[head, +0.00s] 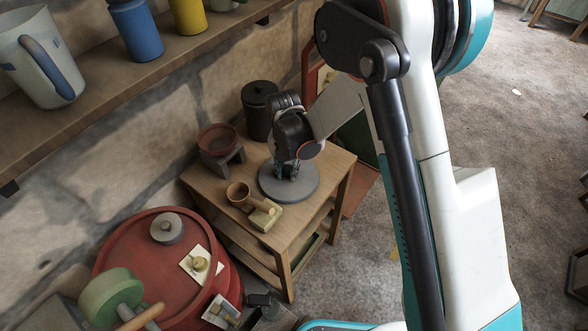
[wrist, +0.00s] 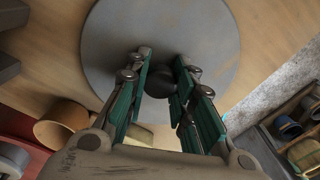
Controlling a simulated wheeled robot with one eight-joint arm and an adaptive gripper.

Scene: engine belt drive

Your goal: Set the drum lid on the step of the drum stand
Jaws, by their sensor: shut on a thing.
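The drum lid (head: 307,192), a grey disc, is over the top of the small wooden table in the head view. It fills the upper middle of the wrist view (wrist: 110,45). My gripper (head: 287,172) is above its centre, pointing down. In the wrist view its green-padded fingers (wrist: 161,85) are on either side of the lid's dark round knob (wrist: 160,80), shut on it. I cannot tell whether the lid rests on the table or hangs just above. A large red round drum-like body (head: 120,265) stands at lower left; which part is the stand's step is unclear.
On the wooden table (head: 335,175) are a black canister (head: 258,110), a red bowl on a grey support (head: 218,142) and a brown cup (head: 240,193) beside a yellowish block (head: 265,215). A wall shelf (head: 125,75) with mugs overhangs upper left. Open floor lies right.

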